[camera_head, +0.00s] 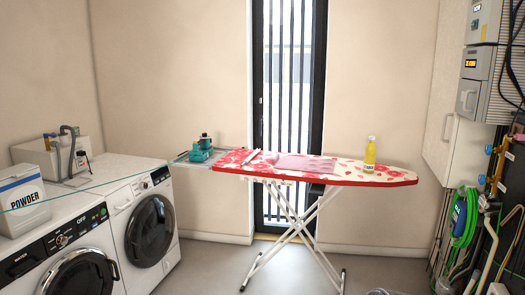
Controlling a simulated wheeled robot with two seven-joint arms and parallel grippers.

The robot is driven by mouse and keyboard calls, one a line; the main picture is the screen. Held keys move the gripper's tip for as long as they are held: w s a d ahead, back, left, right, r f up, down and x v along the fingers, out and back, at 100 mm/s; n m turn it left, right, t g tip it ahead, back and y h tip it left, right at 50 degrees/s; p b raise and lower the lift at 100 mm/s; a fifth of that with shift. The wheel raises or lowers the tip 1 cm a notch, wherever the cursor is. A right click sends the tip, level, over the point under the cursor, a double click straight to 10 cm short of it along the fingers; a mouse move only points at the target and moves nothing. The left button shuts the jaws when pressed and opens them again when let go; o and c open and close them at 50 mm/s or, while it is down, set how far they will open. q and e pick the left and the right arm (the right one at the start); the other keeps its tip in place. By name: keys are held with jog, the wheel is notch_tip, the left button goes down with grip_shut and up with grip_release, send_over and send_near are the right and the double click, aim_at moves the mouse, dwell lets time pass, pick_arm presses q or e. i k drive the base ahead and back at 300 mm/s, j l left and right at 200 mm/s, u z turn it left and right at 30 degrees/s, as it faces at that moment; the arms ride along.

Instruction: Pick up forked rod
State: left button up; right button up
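I cannot make out a forked rod for certain. A thin teal line (100,184) runs from the left edge, across the front of the washing machines, towards the left end of the ironing board (370,181); I cannot tell if it is a rod, and no fork shows on it. A short pale stick-like thing (252,156) lies on the board's left part, too small to identify. Neither of my grippers is in view.
Two white washing machines (146,188) stand at left, with a powder box (26,198) on top. A teal iron (201,153) and yellow bottle (370,155) are on the board. Pipes and a green hose (464,218) line the right wall. Floor between (205,262) is clear.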

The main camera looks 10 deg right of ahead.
aim_at(257, 152)
jog(key=i+l, duration=1.7)
